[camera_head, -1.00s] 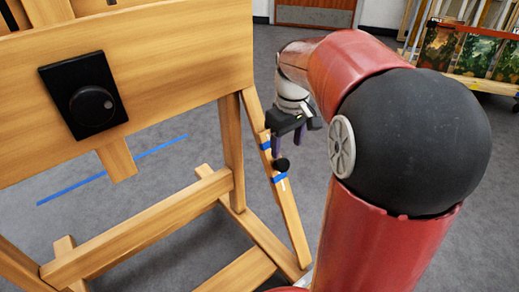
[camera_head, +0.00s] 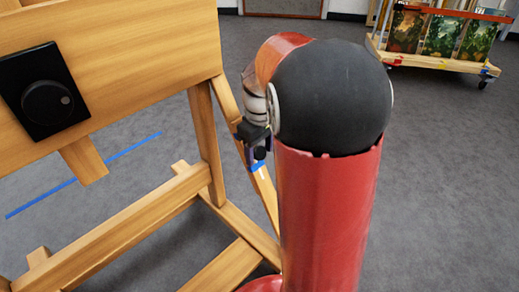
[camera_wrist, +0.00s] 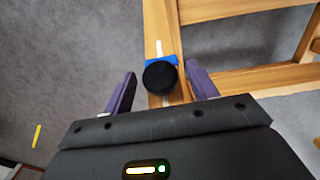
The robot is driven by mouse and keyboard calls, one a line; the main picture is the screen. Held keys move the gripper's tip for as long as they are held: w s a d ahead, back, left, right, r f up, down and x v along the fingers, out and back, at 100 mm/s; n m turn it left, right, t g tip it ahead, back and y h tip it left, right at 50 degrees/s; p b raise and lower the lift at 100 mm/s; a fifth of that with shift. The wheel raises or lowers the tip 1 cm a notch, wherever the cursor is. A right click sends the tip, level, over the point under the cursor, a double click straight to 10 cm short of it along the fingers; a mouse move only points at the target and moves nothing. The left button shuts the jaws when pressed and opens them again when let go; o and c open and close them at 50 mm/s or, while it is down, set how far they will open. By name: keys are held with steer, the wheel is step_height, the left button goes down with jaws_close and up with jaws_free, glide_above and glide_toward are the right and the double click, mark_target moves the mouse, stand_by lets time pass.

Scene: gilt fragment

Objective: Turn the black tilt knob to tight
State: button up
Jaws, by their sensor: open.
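The black tilt knob (camera_wrist: 160,77) is a small round knob on a slanted wooden strut of the easel, beside blue tape. In the wrist view it sits between the two purple fingers of my gripper (camera_wrist: 161,69), with a gap on each side. The fingers are open and do not visibly touch it. In the head view the knob (camera_head: 260,153) shows just below my gripper (camera_head: 252,133), partly hidden by my arm. A white mark (camera_wrist: 159,48) lies on the strut beyond the tape. The knob's pointer position cannot be made out.
A larger black dial on a square plate (camera_head: 47,102) is on the easel's wide board (camera_head: 130,60). Wooden beams (camera_head: 150,225) of the easel frame lie close to my gripper. A cart with paintings (camera_head: 430,52) stands far back right. Grey floor to the right is clear.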

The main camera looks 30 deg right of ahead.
steer(key=shift+c, duration=0.5)
steer(key=c, duration=0.9)
steer(key=shift+o, duration=0.2)
steer(key=shift+r, duration=0.1)
